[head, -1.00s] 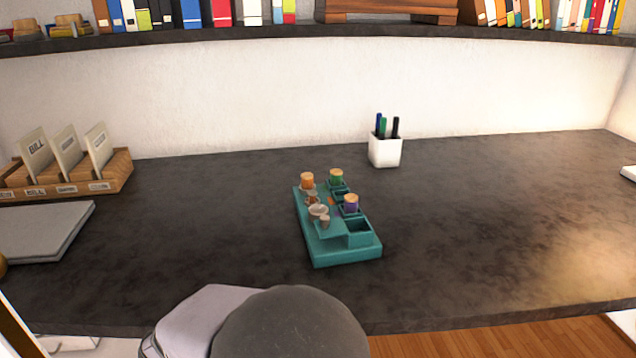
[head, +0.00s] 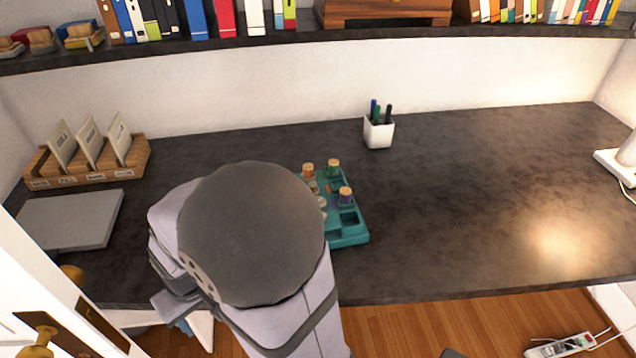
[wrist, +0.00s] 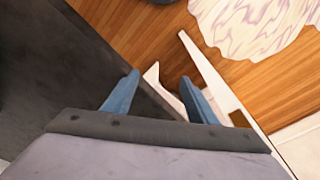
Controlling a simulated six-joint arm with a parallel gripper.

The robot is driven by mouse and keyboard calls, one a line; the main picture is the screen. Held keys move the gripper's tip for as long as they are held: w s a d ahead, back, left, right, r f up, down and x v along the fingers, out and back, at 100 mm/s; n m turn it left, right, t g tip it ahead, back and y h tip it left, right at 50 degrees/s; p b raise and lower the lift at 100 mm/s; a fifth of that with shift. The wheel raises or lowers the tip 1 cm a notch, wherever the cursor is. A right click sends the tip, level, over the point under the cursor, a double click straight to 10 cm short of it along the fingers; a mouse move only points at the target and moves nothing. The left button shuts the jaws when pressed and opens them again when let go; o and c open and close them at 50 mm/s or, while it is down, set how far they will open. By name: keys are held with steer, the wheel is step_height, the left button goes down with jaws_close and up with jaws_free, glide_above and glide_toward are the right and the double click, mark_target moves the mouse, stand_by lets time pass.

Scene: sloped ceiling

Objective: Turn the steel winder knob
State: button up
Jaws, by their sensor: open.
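A teal holder (head: 345,241) stands on the dark desk in the head view, its left part hidden behind my arm. Orange, green and purple capped pieces stand on it. A small greyish knob-like part (head: 321,203) shows at the arm's edge, partly covered; I cannot tell for sure that it is the steel winder knob. My gripper (wrist: 160,97) shows in the wrist view as two blue fingers, open and apart with nothing between them. It points down past the desk edge toward the floor, away from the holder.
A white pen cup (head: 379,134) stands behind the holder. A wooden letter rack (head: 88,175) and a grey folder (head: 68,220) lie at the left. A shelf (head: 250,37) crosses the back above the desk. The desk's right side is mostly clear.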

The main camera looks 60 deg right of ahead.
steer(key=w+d+r+m+p, duration=0.1)
steer(key=d+m, duration=0.1)
steer(key=d, duration=0.1)
steer(key=w+d+r+m+p, duration=0.1)
steer(key=w+d+r+m, duration=0.1)
steer(key=d+m, duration=0.1)
steer(key=w+d+r+m+p, duration=0.2)
steer(key=d+m, duration=0.1)
steer(key=d, duration=0.2)
steer(key=shift+r, duration=0.1)
steer(key=s+d+r+m+p, duration=0.2)
steer(key=d+m, duration=0.3)
steer(key=d, duration=0.4)
steer(key=s+d+r+m+g+p, duration=0.1)
steer(key=s+d+r+m+p, duration=0.1)
steer(key=d+m, duration=0.4)
steer(key=s+d+r+m+p, duration=0.1)
steer(key=d+m, duration=0.5)
steer(key=d, duration=0.6)
steer(key=shift+s+d+r+g+p, duration=0.15)
steer(key=shift+s+r+g+p, duration=0.2)
steer(key=shift+s+p, duration=0.75)
steer(key=shift+w+f+p, duration=0.15)
steer(key=shift+f+p, duration=0.55)
steer(key=shift+f, duration=1.1)
steer(key=shift+w+f+p, duration=0.1)
steer(key=shift+f+p, duration=0.6)
steer(key=shift+f, duration=1.1)
steer(key=c, duration=1.1)
steer(key=shift+o, duration=0.2)
